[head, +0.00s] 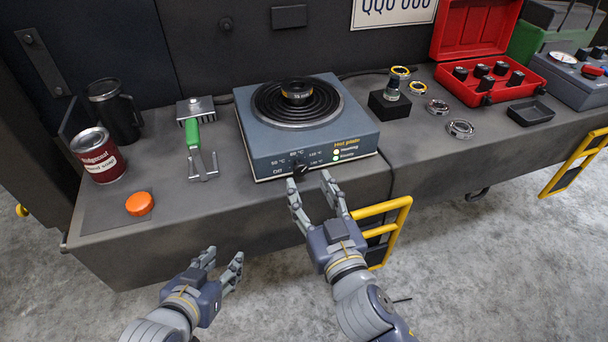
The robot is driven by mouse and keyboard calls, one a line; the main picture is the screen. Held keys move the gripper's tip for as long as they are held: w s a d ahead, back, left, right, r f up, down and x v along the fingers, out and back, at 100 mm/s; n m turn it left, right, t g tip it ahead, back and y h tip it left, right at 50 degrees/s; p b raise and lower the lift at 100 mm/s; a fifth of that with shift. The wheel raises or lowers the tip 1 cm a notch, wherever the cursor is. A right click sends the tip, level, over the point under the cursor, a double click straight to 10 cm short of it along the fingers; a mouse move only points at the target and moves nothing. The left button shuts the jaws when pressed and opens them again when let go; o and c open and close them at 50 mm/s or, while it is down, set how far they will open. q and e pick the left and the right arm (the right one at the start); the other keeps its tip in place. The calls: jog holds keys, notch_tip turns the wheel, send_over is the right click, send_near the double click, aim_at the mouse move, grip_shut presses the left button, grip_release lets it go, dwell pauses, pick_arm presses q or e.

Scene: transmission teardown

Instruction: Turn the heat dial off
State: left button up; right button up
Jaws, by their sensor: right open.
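The blue-grey hot plate (262,133) stands on the workbench, with a dark ring-shaped part (296,90) on its round black burner. Its small black heat dial (292,170) is on the front face, among temperature marks and an "Off" mark at lower left. The dial's exact pointing is too small to tell. Heating and ready lamps (337,155) look lit at right. My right gripper (309,181) is open just in front of the dial, fingertips beside and below it; contact cannot be told. My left gripper (224,258) is open and empty in front of the bench edge, lower left.
A red-labelled can (101,158), a black mug (115,112), an orange cap (139,204) and a green-handled tool (194,145) are on the left. Metal rings (460,129), a black block (389,105) and an open red case (510,96) are on the right. A yellow handle (386,210) juts from the bench front.

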aim_at(302, 171)
jog(key=shift+x, duration=2.25)
jog(key=c, duration=1)
